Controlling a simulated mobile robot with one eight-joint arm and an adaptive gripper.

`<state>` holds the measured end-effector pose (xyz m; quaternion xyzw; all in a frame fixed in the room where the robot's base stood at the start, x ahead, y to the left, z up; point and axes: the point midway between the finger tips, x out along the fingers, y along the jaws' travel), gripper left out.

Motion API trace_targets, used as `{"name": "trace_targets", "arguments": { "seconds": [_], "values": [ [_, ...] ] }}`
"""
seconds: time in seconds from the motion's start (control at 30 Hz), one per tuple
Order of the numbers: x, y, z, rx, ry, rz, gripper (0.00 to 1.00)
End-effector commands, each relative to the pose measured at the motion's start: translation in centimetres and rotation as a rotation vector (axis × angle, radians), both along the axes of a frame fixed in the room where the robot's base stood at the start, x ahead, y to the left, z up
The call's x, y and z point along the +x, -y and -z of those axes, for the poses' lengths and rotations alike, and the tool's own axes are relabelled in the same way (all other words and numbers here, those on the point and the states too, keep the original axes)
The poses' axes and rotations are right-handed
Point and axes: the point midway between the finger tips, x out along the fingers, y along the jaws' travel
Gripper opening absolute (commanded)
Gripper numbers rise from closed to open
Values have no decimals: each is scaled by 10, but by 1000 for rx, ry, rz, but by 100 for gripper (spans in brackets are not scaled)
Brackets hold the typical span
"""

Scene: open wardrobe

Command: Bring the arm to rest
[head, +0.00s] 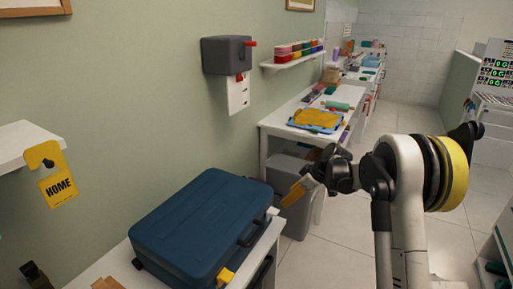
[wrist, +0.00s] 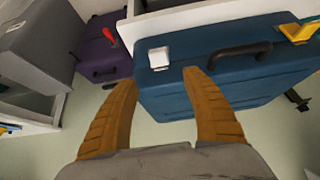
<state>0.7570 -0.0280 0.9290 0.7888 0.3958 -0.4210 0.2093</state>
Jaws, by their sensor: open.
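My arm reaches out on the right of the head view. My gripper (head: 294,194) shows there with its orange fingers pointing down and left, in the air to the right of the blue case. In the wrist view my gripper (wrist: 158,76) has its two orange fingers spread apart, with nothing between them. A closed blue case (head: 205,225) lies on a white surface at the lower left of the head view. In the wrist view the blue case (wrist: 215,88) is beyond the fingers; I cannot tell the exact gap.
A grey bin (head: 290,185) stands on the floor behind my gripper. A white table (head: 277,126) with a blue tray (head: 316,129) is farther back. A purple case (wrist: 97,60) shows in the wrist view. Tiled floor (head: 340,243) is open around my arm.

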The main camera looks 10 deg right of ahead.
Motion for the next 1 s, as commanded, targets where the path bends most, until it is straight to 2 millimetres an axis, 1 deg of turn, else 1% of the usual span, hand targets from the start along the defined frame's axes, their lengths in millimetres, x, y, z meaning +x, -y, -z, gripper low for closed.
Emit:
{"name": "trace_targets", "arguments": {
  "seconds": [0.07,0.17,0.2,0.27,0.3,0.37,0.4,0.47,0.5,0.57,0.6,0.73,0.8,0.9,1.0],
  "values": [
    [-11,-4,-19,-8,-11,30,57],
    [-34,-11,-53,-22,-31,105,57],
    [-47,-14,-69,-29,-39,142,57],
    [-69,-19,-91,-39,-51,201,57],
    [-84,-21,-105,-43,-57,242,57],
    [-108,-25,-123,-50,-63,301,57],
    [-124,-27,-133,-54,-66,340,57],
    [-150,-30,-147,-59,-67,398,57],
    [-168,-31,-155,-62,-69,437,57],
    [-195,-33,-164,-63,-66,493,57],
    [-213,-34,-169,-63,-62,532,57],
    [-271,-36,-175,-57,-48,651,57],
    [-301,-35,-174,-48,-35,712,57],
    [-339,-33,-166,-33,-15,793,57],
    [-367,-31,-157,-16,3,855,57]
  ]
}}
